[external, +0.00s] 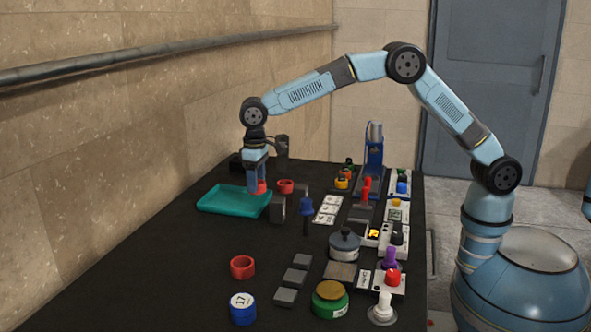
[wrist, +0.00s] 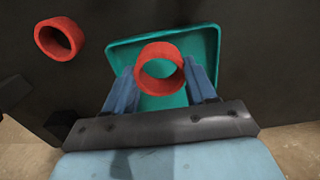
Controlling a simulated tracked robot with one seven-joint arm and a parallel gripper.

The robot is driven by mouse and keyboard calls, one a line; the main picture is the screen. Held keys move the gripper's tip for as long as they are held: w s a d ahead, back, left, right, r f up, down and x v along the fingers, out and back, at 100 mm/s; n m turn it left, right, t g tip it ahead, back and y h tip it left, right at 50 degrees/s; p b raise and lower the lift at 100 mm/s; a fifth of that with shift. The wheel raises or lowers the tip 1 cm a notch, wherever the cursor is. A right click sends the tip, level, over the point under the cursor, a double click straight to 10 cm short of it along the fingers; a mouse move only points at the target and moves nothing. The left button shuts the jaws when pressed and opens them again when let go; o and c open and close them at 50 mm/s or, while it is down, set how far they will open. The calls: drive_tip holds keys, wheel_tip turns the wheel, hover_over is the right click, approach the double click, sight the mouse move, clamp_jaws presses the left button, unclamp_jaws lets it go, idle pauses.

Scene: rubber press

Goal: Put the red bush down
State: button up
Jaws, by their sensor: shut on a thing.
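My gripper (external: 258,187) points down over the right end of the teal tray (external: 222,199), close to the table's left side. It is shut on a red bush (external: 262,187), a short ring. In the wrist view the held red bush (wrist: 160,54) sits between the two blue fingers, with its open end facing the camera. Behind it the teal tray (wrist: 205,40) shows, so the bush is over the tray. I cannot tell whether the bush touches the tray floor.
Another red ring (external: 286,186) stands just right of the tray; it also shows in the wrist view (wrist: 45,38). A third red ring (external: 242,267) lies nearer the front. Grey blocks (external: 278,209), a blue-handled tool (external: 306,208) and a blue press (external: 375,150) stand to the right. The wall is close on the left.

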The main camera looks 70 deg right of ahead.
drive_tip(key=shift+w+a+f, duration=0.2)
drive_tip(key=shift+w+f, duration=0.55)
drive_tip(key=shift+f, duration=1.6)
drive_tip(key=shift+f, duration=0.1)
drive_tip(key=o, duration=1)
